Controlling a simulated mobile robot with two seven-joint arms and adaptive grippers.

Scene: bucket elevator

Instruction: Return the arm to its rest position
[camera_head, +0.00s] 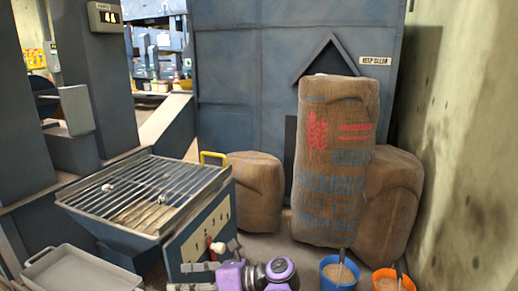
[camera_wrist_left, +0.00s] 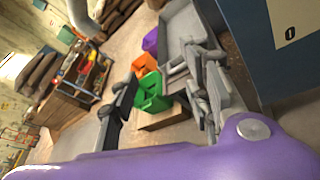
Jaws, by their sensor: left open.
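My left gripper (camera_head: 194,276) is low in the head view, just in front of the hopper's numbered panel (camera_head: 205,231). Its purple wrist (camera_head: 272,273) is to the right of the grey fingers. In the left wrist view the gripper (camera_wrist_left: 162,92) has its dark and grey fingers spread apart with nothing held between them. My right gripper is not in view.
The grated hopper (camera_head: 150,195) is at left, a grey tray (camera_head: 78,270) before it. Sacks (camera_head: 335,160) lean at the back right. A blue bucket (camera_head: 339,271) and an orange bucket (camera_head: 393,280) stand at the front. The wrist view shows a green bin (camera_wrist_left: 151,95) beyond the fingers.

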